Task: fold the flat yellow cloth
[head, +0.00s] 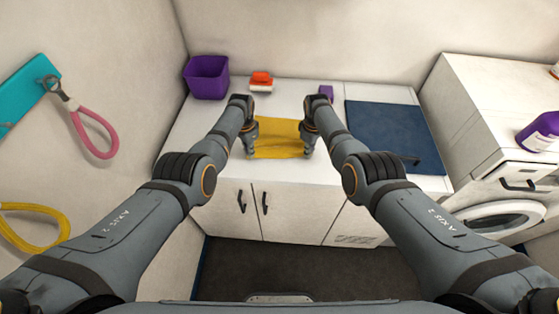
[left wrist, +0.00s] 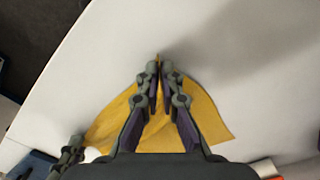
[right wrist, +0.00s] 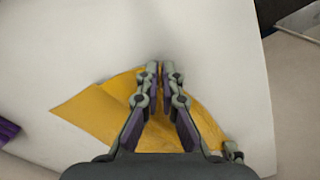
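The yellow cloth (head: 279,140) lies on the white counter between my two grippers, its far edge and near edge both visible. My left gripper (head: 251,153) is at its left edge. In the left wrist view its fingertips (left wrist: 161,66) are closed together, and the cloth (left wrist: 208,118) rises to a point between them. My right gripper (head: 307,152) is at the right edge. In the right wrist view its fingertips (right wrist: 159,70) are also together on the edge of the cloth (right wrist: 100,112). The parts of the cloth under the fingers are hidden.
A purple bin (head: 207,77), an orange-and-white brush (head: 261,82) and a small purple item (head: 326,92) stand behind. A dark blue mat (head: 388,130) lies to the right. The counter's front edge is close to the cloth; cabinet doors (head: 255,205) are below.

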